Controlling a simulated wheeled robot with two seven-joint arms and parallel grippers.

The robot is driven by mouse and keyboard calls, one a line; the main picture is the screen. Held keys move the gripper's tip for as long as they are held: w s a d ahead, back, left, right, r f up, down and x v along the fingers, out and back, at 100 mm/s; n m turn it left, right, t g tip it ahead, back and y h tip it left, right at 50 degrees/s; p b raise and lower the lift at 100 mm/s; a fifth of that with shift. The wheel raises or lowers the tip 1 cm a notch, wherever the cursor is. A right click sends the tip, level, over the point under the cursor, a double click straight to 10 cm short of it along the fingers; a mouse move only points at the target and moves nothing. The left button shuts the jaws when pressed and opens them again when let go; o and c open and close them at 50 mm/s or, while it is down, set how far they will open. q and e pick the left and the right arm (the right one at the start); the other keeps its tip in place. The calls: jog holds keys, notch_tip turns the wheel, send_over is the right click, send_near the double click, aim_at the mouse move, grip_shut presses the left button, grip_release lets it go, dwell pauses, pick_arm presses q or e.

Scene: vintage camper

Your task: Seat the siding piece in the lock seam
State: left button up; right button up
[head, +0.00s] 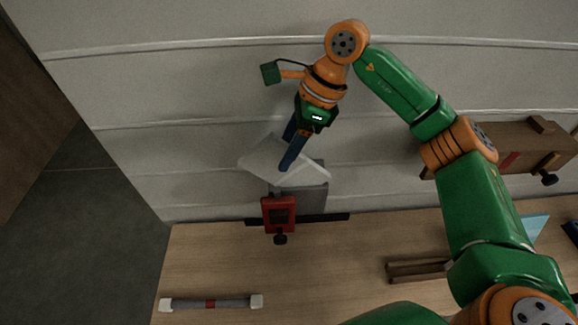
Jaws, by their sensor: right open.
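A pale, flat piece (260,158), which looks like the siding piece, lies tilted in front of the grey-white wall. My right gripper (287,157) comes down over it with its dark blue fingers open, and they cover its middle. I cannot tell whether the fingers touch it. Just below is a darker grey plate (314,202), partly overlapped by the pale piece. A red clamp-like block (277,213) with a dark knob stands at the plate's lower left. The lock seam cannot be made out clearly. My left gripper is out of view.
A black strip (333,217) runs along the bench's back edge. The wooden bench (330,285) is mostly clear at centre.

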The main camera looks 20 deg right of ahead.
aim_at(275, 137)
jog(key=p+x, duration=0.1)
jog(key=x, duration=0.1)
jog(key=p+x, duration=0.1)
jog(key=x, duration=0.1)
jog(key=shift+d+f, duration=0.25)
jog(key=shift+d, duration=0.1)
jog(key=shift+a+f, duration=0.2)
jog(key=shift+f, duration=0.05)
grip_shut()
jog(key=shift+r, duration=0.1)
jog(key=shift+w+r+b, duration=0.1)
jog(key=shift+r+b, duration=0.2)
jog(key=shift+r, duration=0.05)
notch_tip(275, 137, up, 9)
jog(key=shift+r+b, duration=0.15)
jog(key=shift+b, duration=0.75)
